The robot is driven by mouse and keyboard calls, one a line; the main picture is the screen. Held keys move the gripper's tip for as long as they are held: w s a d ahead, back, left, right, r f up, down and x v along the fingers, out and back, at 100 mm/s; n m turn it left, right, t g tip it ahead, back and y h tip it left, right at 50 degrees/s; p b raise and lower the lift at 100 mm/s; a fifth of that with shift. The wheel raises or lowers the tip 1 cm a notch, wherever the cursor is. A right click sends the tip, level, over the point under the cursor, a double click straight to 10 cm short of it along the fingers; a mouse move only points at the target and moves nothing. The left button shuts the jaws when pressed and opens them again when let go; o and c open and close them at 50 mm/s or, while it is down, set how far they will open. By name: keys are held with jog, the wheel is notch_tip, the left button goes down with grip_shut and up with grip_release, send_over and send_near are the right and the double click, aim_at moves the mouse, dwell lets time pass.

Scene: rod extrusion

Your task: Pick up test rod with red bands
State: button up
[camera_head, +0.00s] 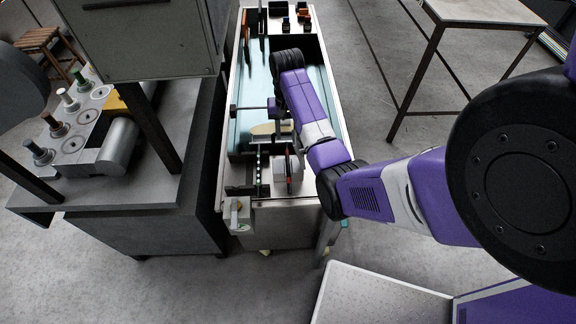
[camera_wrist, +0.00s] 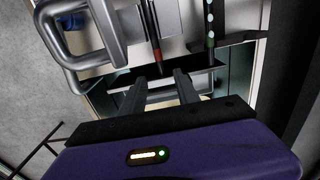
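In the wrist view, a thin dark rod with red near its end (camera_wrist: 154,42) stands out ahead of my gripper (camera_wrist: 160,78). The two fingers are apart, and the rod's near end lies between their tips in the picture. I cannot tell whether the tips reach around it; no grip on it shows. The red-marked rod also shows in the head view (camera_head: 289,160), small, at the near end of the long bench. A second dark rod with white and green bands (camera_wrist: 209,25) lies to its right in the wrist view and to its left in the head view (camera_head: 258,165).
A thick metal handle (camera_wrist: 85,40) stands left of the rods in the wrist view. The long bench (camera_head: 335,90) has a pale blue trough and dark blocks at its far end. A dark machine bench (camera_head: 150,215) stands to the left.

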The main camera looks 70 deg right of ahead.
aim_at(287, 148)
jog(key=f, duration=0.3)
jog(key=f+p, duration=0.1)
jog(key=shift+s+a+f, duration=0.15)
jog(key=shift+a, duration=0.25)
jog(key=shift+f, duration=0.6)
grip_shut()
